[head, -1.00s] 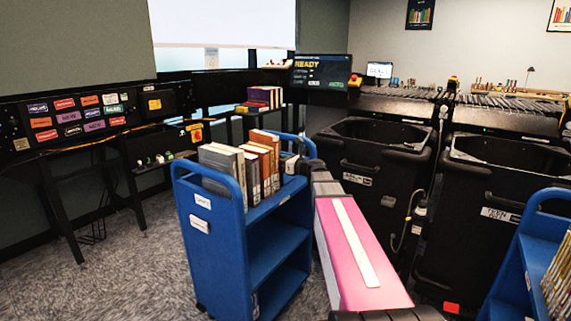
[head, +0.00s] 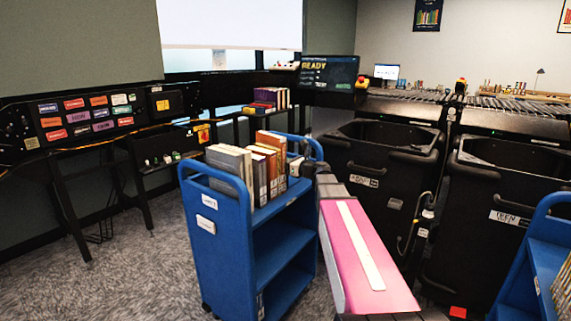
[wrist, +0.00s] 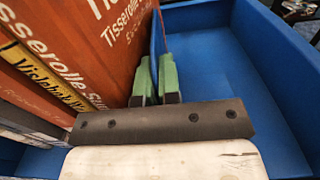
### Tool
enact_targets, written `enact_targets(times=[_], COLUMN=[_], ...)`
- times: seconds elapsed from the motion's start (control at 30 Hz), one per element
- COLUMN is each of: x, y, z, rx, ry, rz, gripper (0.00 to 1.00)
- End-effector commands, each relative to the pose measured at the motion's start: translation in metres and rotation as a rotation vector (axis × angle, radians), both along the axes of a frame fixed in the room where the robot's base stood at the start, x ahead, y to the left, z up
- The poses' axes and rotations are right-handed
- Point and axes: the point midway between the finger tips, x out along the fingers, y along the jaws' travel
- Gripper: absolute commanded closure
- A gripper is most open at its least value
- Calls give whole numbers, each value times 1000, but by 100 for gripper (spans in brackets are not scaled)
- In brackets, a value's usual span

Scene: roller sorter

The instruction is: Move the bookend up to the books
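The bookend (wrist: 156,45) is a thin blue upright plate in the wrist view. My gripper (wrist: 156,82) has its green fingertips close together, one on each side of the plate, and looks shut on it. The row of books (wrist: 75,50) stands just left of it, with an orange-brown book nearest. The left finger is beside this book; I cannot tell whether they touch. In the head view the books (head: 250,170) stand upright on the top shelf of the blue cart (head: 222,235). There the fingertips and bookend are hidden behind my wrist.
The cart's raised end walls bound the shelf. The blue shelf (wrist: 225,65) right of the bookend is clear. Black bins (head: 375,195) stand right of the cart, and a second blue cart (head: 525,270) at the lower right. Carpet (head: 130,270) is open at left.

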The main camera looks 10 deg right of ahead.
Motion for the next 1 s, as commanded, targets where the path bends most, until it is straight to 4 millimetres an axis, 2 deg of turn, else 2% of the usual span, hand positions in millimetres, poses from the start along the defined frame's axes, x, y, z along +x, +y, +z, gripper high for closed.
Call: enact_targets(times=[0.33, 0.43, 0.77, 1.0], x=[-4, -4, -5, -28], y=[3, 3, 2, -19], z=[0, 0, 0, 0], rx=[1, 1, 1, 1], ry=[1, 1, 1, 1], rz=[3, 3, 2, 0], gripper=[100, 67, 66, 66])
